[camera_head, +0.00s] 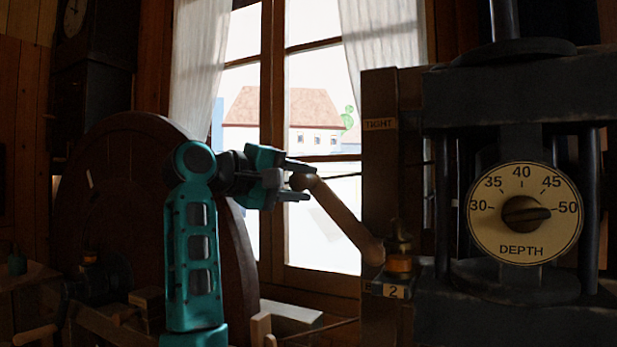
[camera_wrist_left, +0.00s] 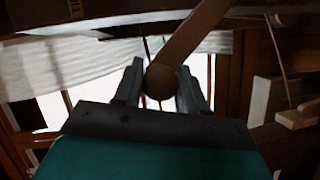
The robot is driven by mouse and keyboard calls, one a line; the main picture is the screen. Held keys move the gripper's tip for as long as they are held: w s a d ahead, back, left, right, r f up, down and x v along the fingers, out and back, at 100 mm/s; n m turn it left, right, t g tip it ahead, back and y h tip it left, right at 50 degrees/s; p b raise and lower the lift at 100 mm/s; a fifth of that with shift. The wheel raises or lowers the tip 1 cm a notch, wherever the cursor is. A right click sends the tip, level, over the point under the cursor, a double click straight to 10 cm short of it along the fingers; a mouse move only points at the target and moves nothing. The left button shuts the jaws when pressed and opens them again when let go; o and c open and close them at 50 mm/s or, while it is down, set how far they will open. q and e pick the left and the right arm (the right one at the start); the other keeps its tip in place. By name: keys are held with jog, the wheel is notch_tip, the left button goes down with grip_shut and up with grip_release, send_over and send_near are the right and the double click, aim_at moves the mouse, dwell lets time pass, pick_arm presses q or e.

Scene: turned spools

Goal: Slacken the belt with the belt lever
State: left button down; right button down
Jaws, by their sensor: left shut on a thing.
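The belt lever (camera_head: 340,214) is a pale wooden arm with a round knob at its upper left end. It slants down to the right to a pivot on a dark post (camera_head: 379,170). The post bears a "TIGHT" label (camera_head: 380,124) above the lever. My left gripper (camera_head: 297,181) is shut on the lever's knob. In the left wrist view the ball knob (camera_wrist_left: 160,82) sits between the two fingers of the left gripper (camera_wrist_left: 160,90), and the lever's shaft (camera_wrist_left: 195,30) runs up and right. The belt cannot be made out clearly. My right gripper is not in view.
A machine with a round "DEPTH" dial (camera_head: 523,213) stands at the right. A large dark wheel (camera_head: 110,190) stands behind my left arm. A bright window (camera_head: 318,110) is behind.

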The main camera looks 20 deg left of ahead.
pick_arm(q)
jog(key=shift+a+f, duration=0.15)
jog(key=shift+f, duration=0.1)
jog(key=c, duration=0.7)
grip_release()
jog(key=shift+a, duration=0.1)
jog(key=b+v, duration=0.1)
jog(key=v, duration=1.2)
